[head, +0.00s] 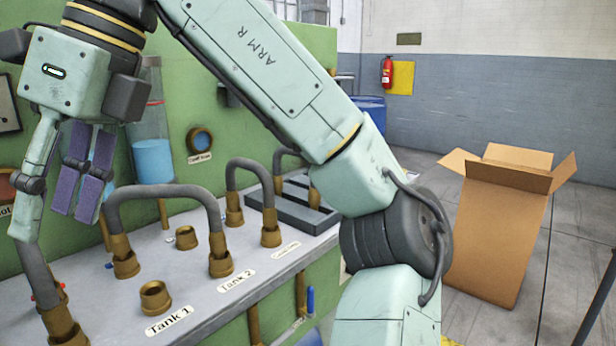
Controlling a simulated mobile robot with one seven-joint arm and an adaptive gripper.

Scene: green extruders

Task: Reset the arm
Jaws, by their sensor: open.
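My arm crosses the view from the lower right up to the top left, over the green machine. My gripper (88,185) hangs at the upper left with its two purple-padded fingers pointing down. It is open, with a narrow gap between the fingers and nothing in it. It is above the grey worktop, left of the bent grey hose (165,191) with brass ends. The wrist and the mint-coloured arm links hide part of the machine's wall.
The grey worktop (205,291) bears several brass sockets, one (155,297) by the Tank 1 label, and more hoses. A black tray (292,212) lies farther back. A clear cylinder with blue liquid (153,160) stands behind. An open cardboard box (497,240) stands on the floor at right.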

